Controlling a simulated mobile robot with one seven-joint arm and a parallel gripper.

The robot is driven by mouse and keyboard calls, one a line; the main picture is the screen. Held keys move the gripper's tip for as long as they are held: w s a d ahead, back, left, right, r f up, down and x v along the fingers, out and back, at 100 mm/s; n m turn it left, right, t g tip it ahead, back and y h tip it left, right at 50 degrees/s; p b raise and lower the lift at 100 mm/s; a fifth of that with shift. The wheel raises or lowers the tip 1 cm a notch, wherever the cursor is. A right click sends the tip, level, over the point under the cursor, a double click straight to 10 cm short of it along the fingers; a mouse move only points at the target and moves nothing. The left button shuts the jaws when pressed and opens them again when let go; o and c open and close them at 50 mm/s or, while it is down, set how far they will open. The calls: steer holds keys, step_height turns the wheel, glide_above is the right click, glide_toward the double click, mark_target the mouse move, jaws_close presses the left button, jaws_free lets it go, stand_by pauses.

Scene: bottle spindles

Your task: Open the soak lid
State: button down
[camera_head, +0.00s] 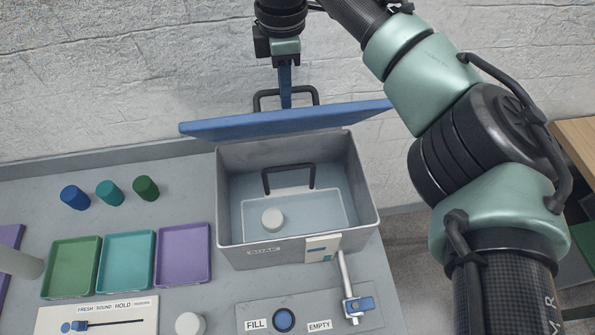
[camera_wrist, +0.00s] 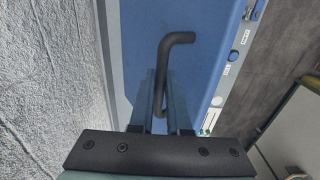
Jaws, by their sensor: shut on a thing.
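The soak box (camera_head: 300,247) is a grey bin standing at the right of the counter. Its blue lid (camera_head: 330,119) is raised at the back, so the inside is in view. My gripper (camera_head: 286,98) is above the back of the lid, shut on the lid's black handle (camera_head: 303,91). In the wrist view the handle (camera_wrist: 174,42) passes between the fingers (camera_wrist: 160,95), with the blue lid (camera_wrist: 195,75) behind it. Inside the box are a black bail handle (camera_head: 289,168) and a white round cap (camera_head: 272,219).
Green (camera_head: 72,268), teal (camera_head: 127,262) and purple (camera_head: 183,255) trays lie left of the box, with blue (camera_head: 75,197), teal (camera_head: 109,193) and green (camera_head: 146,188) cups behind. A FILL/EMPTY panel (camera_head: 300,312) and lever (camera_head: 346,280) stand in front. A wall is close behind.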

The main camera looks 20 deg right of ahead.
steer(key=shift+w+d+r+p, duration=0.15)
steer(key=shift+w+r+p, duration=0.3)
steer(key=shift+w, duration=0.3)
steer(key=w, duration=0.1)
steer(key=w+d+p, duration=0.1)
steer(key=w+p, duration=0.1)
steer(key=w, duration=0.1)
steer(key=shift+d+r, duration=0.15)
steer(key=shift+r, duration=0.2)
